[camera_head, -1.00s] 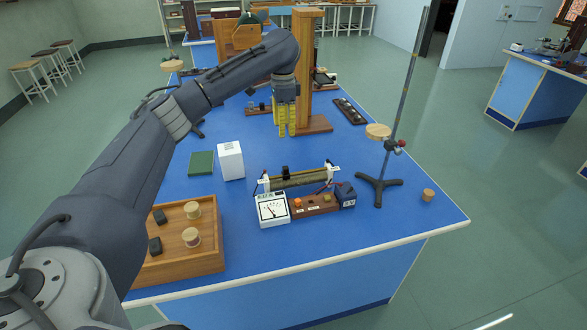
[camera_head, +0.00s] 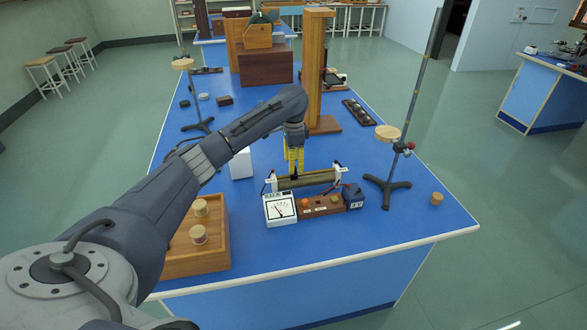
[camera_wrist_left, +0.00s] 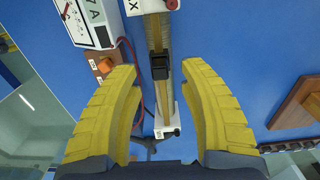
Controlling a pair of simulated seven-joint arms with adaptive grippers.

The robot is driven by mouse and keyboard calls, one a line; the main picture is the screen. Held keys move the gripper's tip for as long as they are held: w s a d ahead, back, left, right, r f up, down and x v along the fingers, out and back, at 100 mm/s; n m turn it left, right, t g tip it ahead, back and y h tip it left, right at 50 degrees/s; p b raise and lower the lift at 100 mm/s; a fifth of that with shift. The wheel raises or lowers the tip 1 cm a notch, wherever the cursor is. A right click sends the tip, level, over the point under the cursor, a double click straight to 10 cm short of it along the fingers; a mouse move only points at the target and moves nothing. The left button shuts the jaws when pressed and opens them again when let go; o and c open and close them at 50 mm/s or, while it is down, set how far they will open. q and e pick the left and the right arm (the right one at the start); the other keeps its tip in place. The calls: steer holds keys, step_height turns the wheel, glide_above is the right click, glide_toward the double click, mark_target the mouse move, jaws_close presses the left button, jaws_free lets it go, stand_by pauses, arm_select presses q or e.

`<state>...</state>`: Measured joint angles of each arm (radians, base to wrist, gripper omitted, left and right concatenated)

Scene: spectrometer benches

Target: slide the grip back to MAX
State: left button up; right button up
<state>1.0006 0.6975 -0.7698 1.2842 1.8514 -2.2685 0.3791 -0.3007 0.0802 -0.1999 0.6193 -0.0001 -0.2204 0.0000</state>
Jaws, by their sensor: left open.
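The sliding rheostat (camera_head: 318,180) lies on the blue bench behind the meter, a long coil between white end pieces. Its black grip (camera_wrist_left: 160,66) sits on the bar and shows between my fingers in the wrist view; in the head view my fingers largely hide it, left of the coil's middle. A partly cut-off label ending in "X" (camera_wrist_left: 128,20) is at the top of the wrist view. My left gripper (camera_head: 294,163) is open, its yellow fingers pointing down, one on each side of the bar with gaps to the grip. My right gripper is out of view.
The white meter (camera_head: 279,208), a brown terminal block (camera_head: 320,206) and a dark battery box (camera_head: 353,197) stand in front. A retort stand (camera_head: 388,182) is to the right. A wooden tray (camera_head: 217,262) with cork pieces is at front left. Red wires run beside the rheostat.

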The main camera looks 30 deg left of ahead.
arm_select(q)
steer(key=shift+f, duration=1.2)
jaws_close()
